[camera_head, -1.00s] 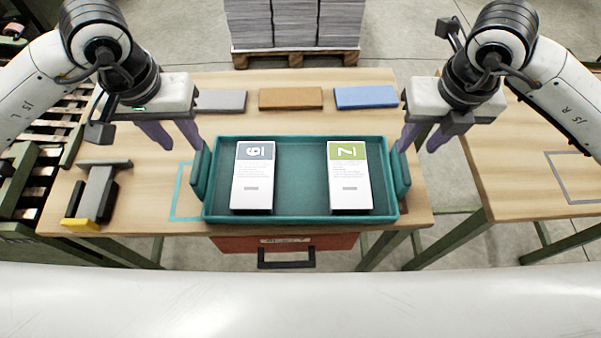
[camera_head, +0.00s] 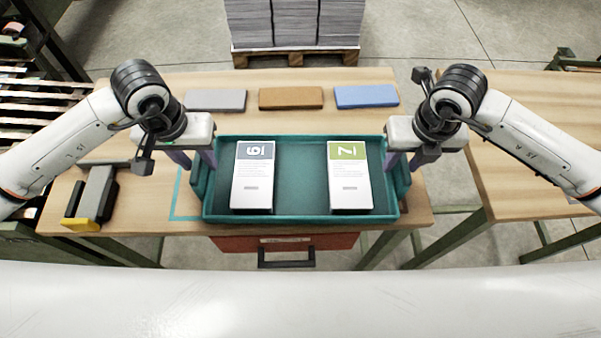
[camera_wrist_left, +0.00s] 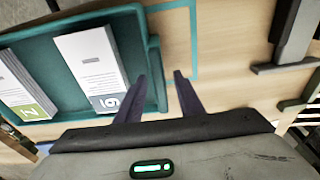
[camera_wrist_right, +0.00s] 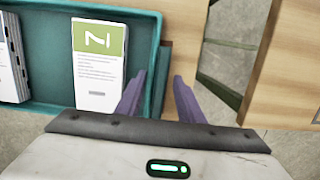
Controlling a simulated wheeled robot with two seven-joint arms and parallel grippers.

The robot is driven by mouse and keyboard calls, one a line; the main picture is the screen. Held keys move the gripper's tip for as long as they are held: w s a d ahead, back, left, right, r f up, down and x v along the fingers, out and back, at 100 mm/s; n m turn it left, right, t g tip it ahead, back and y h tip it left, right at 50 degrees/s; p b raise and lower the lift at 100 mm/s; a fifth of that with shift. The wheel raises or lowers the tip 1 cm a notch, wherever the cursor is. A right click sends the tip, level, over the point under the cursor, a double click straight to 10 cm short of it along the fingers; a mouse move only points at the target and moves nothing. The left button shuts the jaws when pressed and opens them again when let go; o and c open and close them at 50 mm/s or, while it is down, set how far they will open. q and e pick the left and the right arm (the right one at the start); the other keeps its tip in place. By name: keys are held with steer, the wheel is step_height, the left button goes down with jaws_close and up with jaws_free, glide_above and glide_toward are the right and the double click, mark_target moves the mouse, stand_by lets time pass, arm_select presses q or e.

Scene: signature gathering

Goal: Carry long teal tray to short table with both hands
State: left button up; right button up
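The long teal tray (camera_head: 303,219) lies on the near wooden table, with a grey-topped booklet stack (camera_head: 253,178) marked 6 and a green-topped one (camera_head: 349,178) marked 7 inside. My left gripper (camera_head: 196,166) is open at the tray's left end; in the left wrist view its fingers (camera_wrist_left: 160,88) are spread around the end handle. My right gripper (camera_head: 405,164) is open at the right end; in the right wrist view its fingers (camera_wrist_right: 158,88) stand either side of the end handle. Another wooden table (camera_head: 530,130) stands to the right; I cannot tell whether it is the short table.
Grey (camera_head: 216,100), brown (camera_head: 290,98) and blue (camera_head: 366,96) slabs lie behind the tray. A stapler-like tool (camera_head: 96,195) lies at left. A gap of floor separates the two tables. A loaded pallet (camera_head: 295,55) stands behind.

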arm_select(q)
jaws_close()
arm_select(e)
jaws_close()
arm_select(q)
steer(key=shift+r, duration=0.15)
arm_select(e)
steer(key=shift+r, duration=0.1)
stand_by(0.8)
